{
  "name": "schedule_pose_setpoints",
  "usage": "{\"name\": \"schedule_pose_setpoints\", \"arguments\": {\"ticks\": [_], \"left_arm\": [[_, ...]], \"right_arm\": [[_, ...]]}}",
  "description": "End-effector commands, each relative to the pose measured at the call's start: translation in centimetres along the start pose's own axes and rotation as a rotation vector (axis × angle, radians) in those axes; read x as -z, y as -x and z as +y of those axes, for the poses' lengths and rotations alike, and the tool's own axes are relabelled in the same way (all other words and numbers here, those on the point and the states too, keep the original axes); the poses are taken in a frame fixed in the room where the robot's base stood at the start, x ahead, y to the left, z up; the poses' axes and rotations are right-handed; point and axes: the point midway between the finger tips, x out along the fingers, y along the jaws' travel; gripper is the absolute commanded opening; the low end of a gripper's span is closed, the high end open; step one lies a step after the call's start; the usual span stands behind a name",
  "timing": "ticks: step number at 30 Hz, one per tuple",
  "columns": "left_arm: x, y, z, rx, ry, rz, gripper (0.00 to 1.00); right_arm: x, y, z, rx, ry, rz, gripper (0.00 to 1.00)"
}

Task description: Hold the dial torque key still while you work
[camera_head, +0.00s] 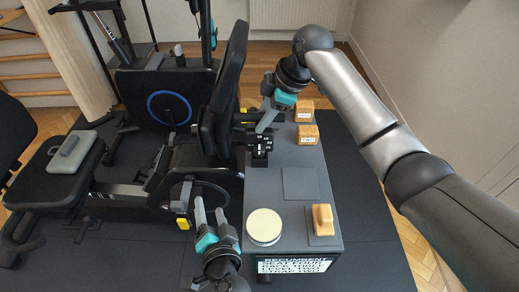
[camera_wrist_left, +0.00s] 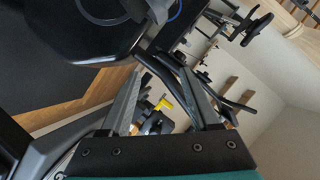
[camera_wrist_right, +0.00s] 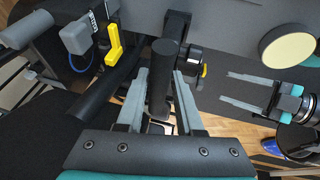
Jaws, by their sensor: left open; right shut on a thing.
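My right gripper (camera_head: 264,124) reaches down from the upper right onto a black device on the dark bench (camera_head: 285,165). In the right wrist view its fingers (camera_wrist_right: 160,95) are shut on a dark round-ended bar (camera_wrist_right: 164,62), which looks like the dial torque key. No dial face is readable. A black clamp-like block (camera_head: 260,145) with small light marks stands just below the right gripper. My left gripper (camera_head: 211,208) is open and empty, left of the bench's near end. In the left wrist view its fingers (camera_wrist_left: 168,95) are apart with nothing between them.
On the bench are a round cream-topped disc (camera_head: 264,227), an orange block (camera_head: 323,220) on a pad, two labelled orange blocks (camera_head: 305,113) (camera_head: 307,135) and a bare square pad (camera_head: 300,184). A black exercise machine (camera_head: 165,95) crowds the left. A lettered sign (camera_head: 294,265) fronts the bench.

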Motion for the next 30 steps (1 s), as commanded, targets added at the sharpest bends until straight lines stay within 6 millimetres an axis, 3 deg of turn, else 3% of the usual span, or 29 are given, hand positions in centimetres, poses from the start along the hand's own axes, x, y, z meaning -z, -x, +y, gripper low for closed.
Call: {"name": "schedule_pose_setpoints", "arguments": {"ticks": [3, 9, 16, 22, 30], "left_arm": [[3.4, 0.8, 0.1, 0.059, -0.056, 0.148, 0.62], [8.3, 3.0, 1.3, 0.113, -0.136, 0.360, 0.62], [11.1, 4.7, 3.3, 0.098, -0.196, 0.454, 0.62], [11.9, 3.5, 3.3, 0.099, -0.203, 0.460, 0.62], [13.7, -0.1, 3.1, 0.099, -0.202, 0.459, 0.62]], "right_arm": [[-0.3, -0.3, -0.1, 0.003, -0.002, -0.007, 0.00], [-0.3, -0.3, -0.1, 0.003, -0.002, -0.007, 0.00], [-0.3, -0.3, -0.1, 0.003, -0.002, -0.007, 0.00], [-0.3, -0.3, -0.1, 0.003, -0.002, -0.007, 0.00], [-0.3, -0.3, -0.1, 0.003, -0.002, -0.008, 0.00]]}}
